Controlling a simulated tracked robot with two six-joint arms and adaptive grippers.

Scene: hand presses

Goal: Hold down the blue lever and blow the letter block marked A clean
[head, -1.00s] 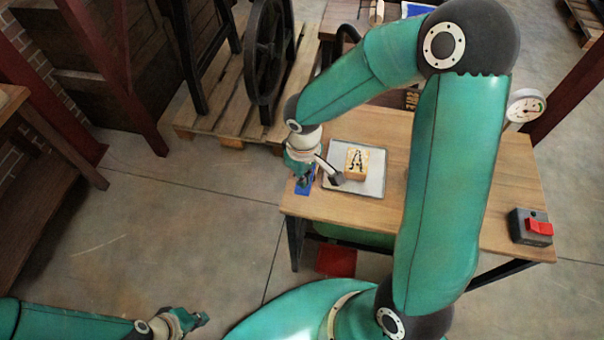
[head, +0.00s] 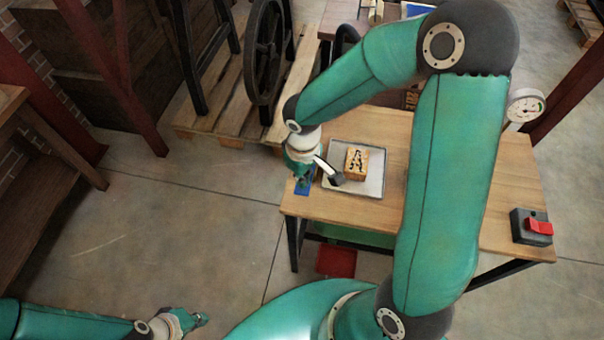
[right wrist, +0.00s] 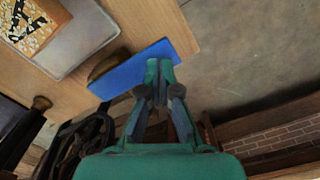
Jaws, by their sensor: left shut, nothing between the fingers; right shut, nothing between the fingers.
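The letter block A (head: 357,161) sits on a pale square plate (head: 372,184) on the wooden table. Its top is tan with broken dark marks, and the letter is hard to read; a corner of it shows in the right wrist view (right wrist: 35,22). A dark-tipped nozzle (head: 329,171) points at it from the left. The blue lever (right wrist: 140,68) is at the table's left edge. My right gripper (right wrist: 160,66) is shut and empty, its tips at the blue lever's edge; I cannot tell whether they press it. My left gripper (head: 202,319) is shut and empty, low at the left, away from the table.
A dark box with a red switch (head: 539,227) stands at the table's right corner. A white gauge (head: 525,107) is at the back right. A wheeled machine on a pallet (head: 229,134) stands behind left. My right arm crosses over the table. Floor to the left is clear.

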